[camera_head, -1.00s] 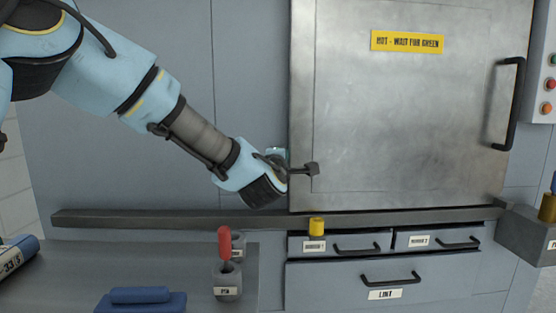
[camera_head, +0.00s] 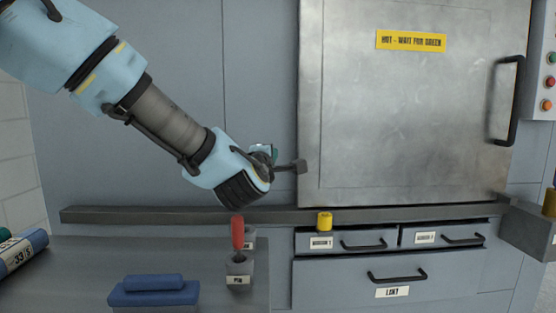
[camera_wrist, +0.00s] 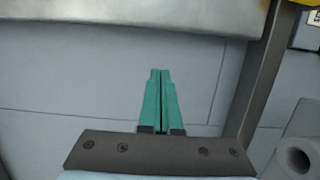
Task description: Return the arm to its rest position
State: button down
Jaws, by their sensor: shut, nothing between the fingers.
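My gripper shows in the wrist view (camera_wrist: 162,82) as two teal fingers pressed together with nothing between them. In the head view my gripper (camera_head: 262,149) is mostly hidden behind my wrist, with only a bit of teal showing. My light blue arm reaches in from the upper left. My wrist is above the dark rail and to the left of the closed metal door (camera_head: 410,120). I cannot tell its exact distance from the door.
A dark rail (camera_head: 150,215) runs below the door. A yellow cylinder (camera_head: 324,222) stands above a small drawer (camera_head: 345,241). A red-handled tool (camera_head: 237,233) stands in a grey holder (camera_head: 239,269). A blue block (camera_head: 153,291) lies on the bench. The wall around my gripper is bare.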

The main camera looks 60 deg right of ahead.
jog(key=shift+b+v, duration=0.4)
jog(key=shift+v, duration=1.65)
